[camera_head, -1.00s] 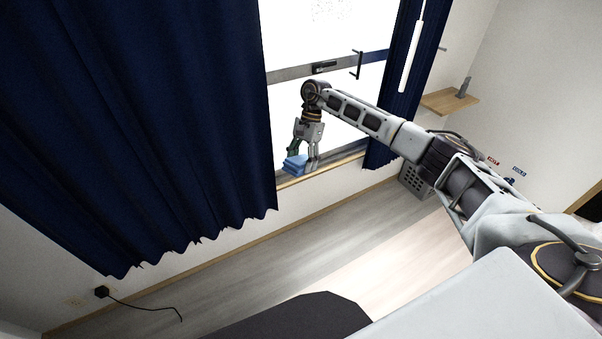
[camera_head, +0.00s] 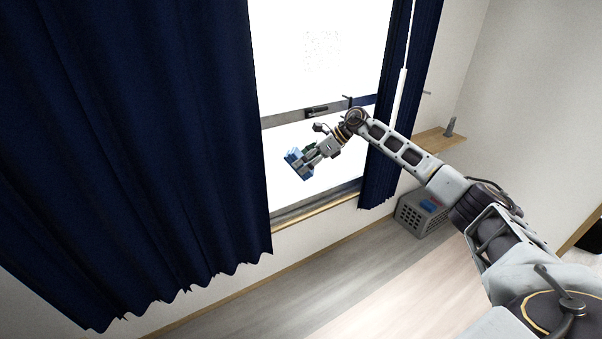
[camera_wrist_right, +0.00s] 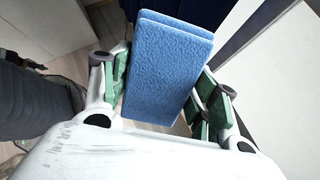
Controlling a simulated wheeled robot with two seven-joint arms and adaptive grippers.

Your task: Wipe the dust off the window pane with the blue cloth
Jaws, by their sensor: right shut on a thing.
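The blue cloth (camera_head: 296,160) is a folded block held in my right gripper (camera_head: 303,164), in front of the lower part of the window. The right wrist view shows the cloth (camera_wrist_right: 168,65) between the green-padded fingers of the gripper (camera_wrist_right: 165,90), which is shut on it. The window pane (camera_head: 350,40) is bright white, with a patch of fine dark dust specks (camera_head: 321,48) on its upper part. The cloth is below and left of the specks. I cannot tell whether it touches the glass. My left gripper is not in view.
A dark blue curtain (camera_head: 130,130) hangs left of the window and a narrower one (camera_head: 405,100) hangs right. A crossbar with a handle (camera_head: 316,111) spans the window. A sill (camera_head: 315,208) runs below. A wooden shelf (camera_head: 440,139) and grey crate (camera_head: 424,214) are at right.

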